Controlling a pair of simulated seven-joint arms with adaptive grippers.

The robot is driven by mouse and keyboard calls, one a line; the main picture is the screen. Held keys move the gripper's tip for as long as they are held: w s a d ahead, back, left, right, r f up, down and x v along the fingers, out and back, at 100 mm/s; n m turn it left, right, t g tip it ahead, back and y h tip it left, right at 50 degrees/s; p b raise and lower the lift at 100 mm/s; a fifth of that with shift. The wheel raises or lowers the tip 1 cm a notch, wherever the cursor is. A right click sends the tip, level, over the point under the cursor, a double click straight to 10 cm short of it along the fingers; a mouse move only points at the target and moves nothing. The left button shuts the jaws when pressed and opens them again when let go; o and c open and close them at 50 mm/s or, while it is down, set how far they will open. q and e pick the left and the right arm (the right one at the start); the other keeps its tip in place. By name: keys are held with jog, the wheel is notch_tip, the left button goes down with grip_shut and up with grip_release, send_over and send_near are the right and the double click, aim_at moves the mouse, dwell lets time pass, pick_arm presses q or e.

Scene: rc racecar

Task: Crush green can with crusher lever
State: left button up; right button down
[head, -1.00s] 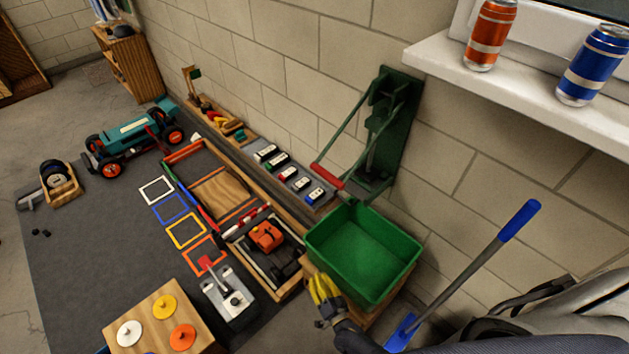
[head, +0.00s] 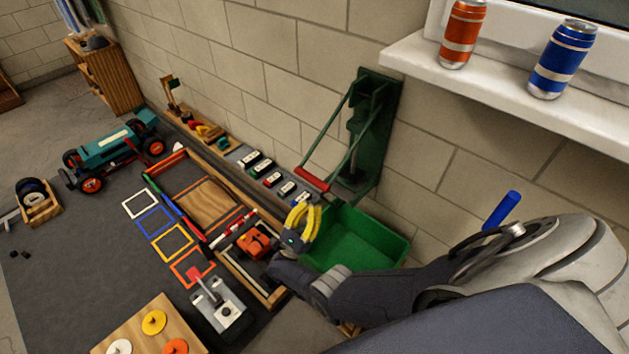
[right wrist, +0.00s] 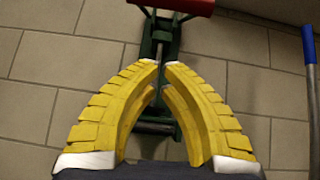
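The green can crusher (head: 375,130) is fixed to the wall, with its two lever bars slanting down to a red handle (head: 312,179). The handle also shows at the top of the right wrist view (right wrist: 185,5). I cannot make out a green can in either view. My right gripper (head: 308,207), with yellow fingers, is just below the red handle in the head view, apart from it. In the right wrist view its fingertips (right wrist: 162,64) are nearly together with nothing held between them. My left gripper is not in view.
A green bin (head: 355,238) stands below the crusher, partly hidden by my right arm. A red can (head: 463,35) and a blue can (head: 564,60) stand on the white window sill (head: 500,90). Toy cars (head: 275,180) line the wall at left. A blue-handled tool (head: 501,210) leans at right.

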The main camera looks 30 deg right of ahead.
jog(key=w+d+r+m+g, duration=0.2)
jog(key=d+r, duration=0.5)
jog(key=shift+s+a+r, duration=0.2)
jog(key=shift+a+r, duration=0.15)
jog(key=shift+a, duration=0.25)
jog(key=shift+s+a+r, duration=0.2)
jog(key=shift+a+r, duration=0.15)
jog(key=shift+a, duration=0.2)
jog(key=shift+s+a+r, duration=0.2)
jog(key=shift+a+r, duration=0.15)
jog(key=shift+a, duration=0.25)
